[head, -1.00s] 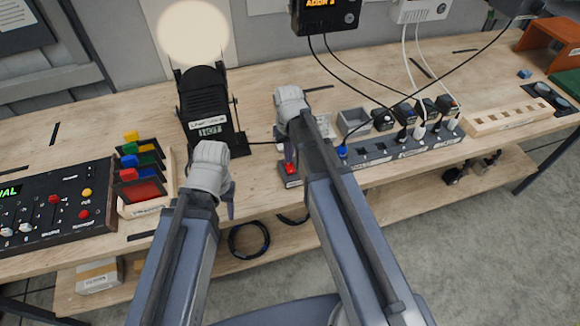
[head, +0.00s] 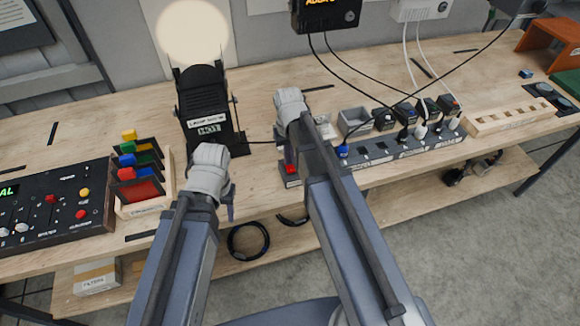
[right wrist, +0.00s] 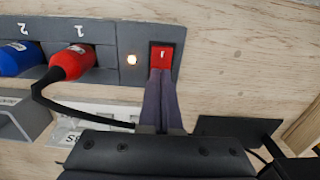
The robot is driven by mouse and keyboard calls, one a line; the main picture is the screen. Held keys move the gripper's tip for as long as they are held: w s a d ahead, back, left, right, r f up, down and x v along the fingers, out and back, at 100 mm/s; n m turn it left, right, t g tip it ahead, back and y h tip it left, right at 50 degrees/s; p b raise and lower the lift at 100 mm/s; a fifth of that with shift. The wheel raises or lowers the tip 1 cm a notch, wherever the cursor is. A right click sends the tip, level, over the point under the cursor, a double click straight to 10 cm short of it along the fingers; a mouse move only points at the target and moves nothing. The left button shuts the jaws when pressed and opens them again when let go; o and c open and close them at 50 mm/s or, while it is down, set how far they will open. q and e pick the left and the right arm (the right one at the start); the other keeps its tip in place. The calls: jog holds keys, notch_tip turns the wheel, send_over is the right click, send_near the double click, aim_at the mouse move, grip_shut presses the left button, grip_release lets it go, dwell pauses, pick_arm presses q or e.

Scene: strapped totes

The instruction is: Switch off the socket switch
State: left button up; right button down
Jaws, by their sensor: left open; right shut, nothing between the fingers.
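The red socket switch (right wrist: 162,56) sits at the end of a dark grey socket strip (right wrist: 109,40), with an "I" mark on its face. A small round light (right wrist: 132,60) beside it glows. My right gripper (right wrist: 160,74) is shut and empty, its fingertips at the switch's lower edge in the wrist view; I cannot tell whether they touch. In the head view the red switch (head: 291,169) shows just below my right gripper (head: 289,152), and part of the strip is behind my arm. My left gripper (head: 230,205) is open and empty, left of the switch over the bench's front edge.
A black lamp (head: 207,105) glows behind my left gripper. A red plug (right wrist: 72,62) and a blue plug (right wrist: 20,58) sit near the switch, with a black cable. Several plugs fill the strip's right end. A slotted rack (head: 145,190) and control panel (head: 50,210) stand at left.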

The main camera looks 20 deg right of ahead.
notch_tip(320, 180, up, 7)
jog(key=p, duration=0.7)
dwell(0.3)
jog(key=shift+s+a+f, duration=0.2)
jog(key=s+a+f+n+h+b, duration=0.1)
jog(key=s+a+f+n+b, duration=0.2)
jog(key=s+a, duration=0.7)
jog(key=s+f+b, duration=0.2)
jog(key=s, duration=0.2)
